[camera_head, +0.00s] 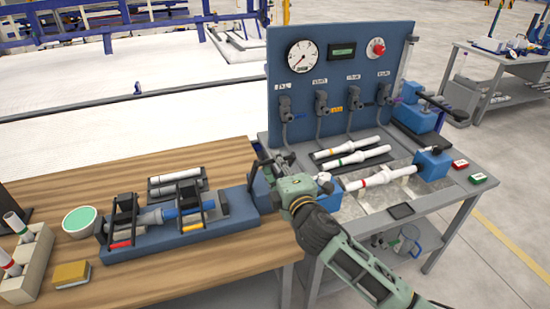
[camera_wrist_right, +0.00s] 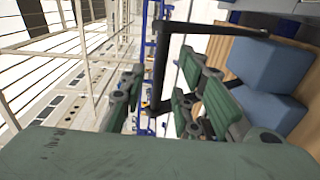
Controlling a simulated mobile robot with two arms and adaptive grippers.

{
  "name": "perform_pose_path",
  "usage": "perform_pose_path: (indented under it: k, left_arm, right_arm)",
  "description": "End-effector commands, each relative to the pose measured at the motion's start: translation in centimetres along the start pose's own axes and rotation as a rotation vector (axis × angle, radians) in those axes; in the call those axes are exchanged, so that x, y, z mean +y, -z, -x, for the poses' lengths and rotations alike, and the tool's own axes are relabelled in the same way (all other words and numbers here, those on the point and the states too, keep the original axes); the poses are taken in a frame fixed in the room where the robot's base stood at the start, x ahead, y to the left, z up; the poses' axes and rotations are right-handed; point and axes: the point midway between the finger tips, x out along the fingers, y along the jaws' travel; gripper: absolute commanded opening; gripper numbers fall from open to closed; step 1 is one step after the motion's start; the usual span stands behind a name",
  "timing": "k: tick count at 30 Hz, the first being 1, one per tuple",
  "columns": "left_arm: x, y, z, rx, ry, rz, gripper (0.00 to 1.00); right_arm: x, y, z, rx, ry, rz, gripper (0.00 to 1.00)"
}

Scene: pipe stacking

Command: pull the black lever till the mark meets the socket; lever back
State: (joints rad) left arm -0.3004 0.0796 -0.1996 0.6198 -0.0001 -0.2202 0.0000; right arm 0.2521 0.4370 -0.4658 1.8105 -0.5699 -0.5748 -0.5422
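The blue fixture (camera_head: 150,245) lies on the wooden table and holds a pipe line with a grey socket piece (camera_head: 150,217) and a blue section (camera_head: 178,210) under two black clamps. The mark is too small to make out. The black lever (camera_head: 253,174) stands at the fixture's right end, beside a blue block. My right gripper (camera_head: 279,166) is at this end, close to the lever. In the right wrist view, the lever's black bar (camera_wrist_right: 160,65) runs down between the green fingers (camera_wrist_right: 157,95), with gaps beside it; the gripper looks open. My left gripper is out of view.
A rack with white pipes (camera_head: 35,255), a bowl (camera_head: 80,221), a yellow block (camera_head: 71,274) and a pipe tray (camera_head: 175,185) are on the wooden table. At right, a metal bench carries a blue gauge panel (camera_head: 340,100) and several white pipes.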

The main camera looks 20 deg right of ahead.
Motion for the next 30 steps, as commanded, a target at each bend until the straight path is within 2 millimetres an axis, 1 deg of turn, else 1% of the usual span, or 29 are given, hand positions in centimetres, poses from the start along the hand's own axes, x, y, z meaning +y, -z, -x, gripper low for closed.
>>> perform_pose_path:
  k: [1, 3, 6, 16, 25, 26, 30]
  left_arm:
    - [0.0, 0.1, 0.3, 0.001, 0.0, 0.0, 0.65]
    - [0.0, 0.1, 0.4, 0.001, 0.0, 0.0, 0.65]
    - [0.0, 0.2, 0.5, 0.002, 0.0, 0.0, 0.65]
    - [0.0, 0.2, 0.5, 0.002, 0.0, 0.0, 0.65]
    - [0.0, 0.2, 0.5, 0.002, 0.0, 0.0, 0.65]
    - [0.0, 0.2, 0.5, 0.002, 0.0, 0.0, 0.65]
    - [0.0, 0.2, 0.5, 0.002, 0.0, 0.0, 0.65]
  right_arm:
    - [0.1, 0.0, -0.7, -0.002, 0.0, -0.001, 0.29]
    - [0.1, 0.0, -1.5, -0.001, 0.0, -0.003, 0.29]
    - [0.0, 0.0, -2.1, -0.001, 0.001, -0.003, 0.29]
    - [-0.1, 0.0, -2.4, 0.0, 0.001, -0.003, 0.28]
    - [-0.1, 0.0, -2.4, 0.0, 0.001, -0.003, 0.02]
    - [-0.1, 0.0, -2.4, 0.0, 0.001, -0.003, 0.0]
    - [-0.1, 0.0, -2.4, 0.0, 0.001, -0.003, 0.0]
